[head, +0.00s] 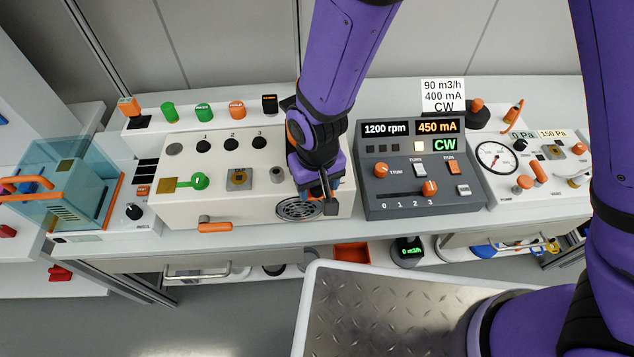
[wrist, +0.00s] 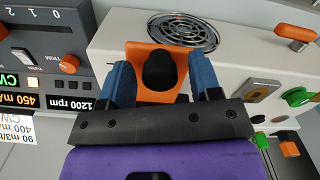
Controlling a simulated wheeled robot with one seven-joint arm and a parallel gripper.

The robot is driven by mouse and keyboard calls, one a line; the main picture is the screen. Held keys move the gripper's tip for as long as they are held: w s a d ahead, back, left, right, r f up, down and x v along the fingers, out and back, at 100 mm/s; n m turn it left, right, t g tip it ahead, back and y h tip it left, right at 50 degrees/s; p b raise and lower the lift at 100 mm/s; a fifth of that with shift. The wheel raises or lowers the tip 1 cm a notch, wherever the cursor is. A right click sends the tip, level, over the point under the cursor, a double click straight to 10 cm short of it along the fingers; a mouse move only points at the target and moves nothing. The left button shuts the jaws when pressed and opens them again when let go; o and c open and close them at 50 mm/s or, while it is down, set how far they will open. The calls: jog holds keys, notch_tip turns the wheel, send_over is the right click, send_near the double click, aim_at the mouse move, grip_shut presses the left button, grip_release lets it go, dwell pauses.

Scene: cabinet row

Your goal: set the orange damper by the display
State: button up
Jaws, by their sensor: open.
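The orange damper (wrist: 146,55), an orange plate with a black knob (wrist: 158,70), lies between my fingers in the wrist view, beside a round metal grille. In the head view my gripper hides most or all of it. My gripper (wrist: 162,80) is open, its blue fingers on either side of the knob with gaps showing. It also shows in the head view (head: 325,198), over the right end of the white cabinet. A small green display (head: 411,250) reading 0 m3/h stands below the bench edge. A sign (head: 442,95) reads 90 m3/h, 400 mA, CW.
The grey console (head: 385,208) right of my gripper shows 1200 rpm, 450 mA and CW. The grille (head: 299,208) is just left of my gripper. An orange-gripped handle (head: 214,227) sticks out of the white cabinet's front. A gauge panel (head: 535,190) stands farther right.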

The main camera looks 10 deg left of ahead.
grip_shut()
jog(key=shift+w, duration=0.35)
grip_release()
jog(key=shift+a+r, duration=0.1)
notch_tip(320, 180, up, 11)
jog(key=shift+f, duration=0.2)
dwell(0.5)
dwell(0.4)
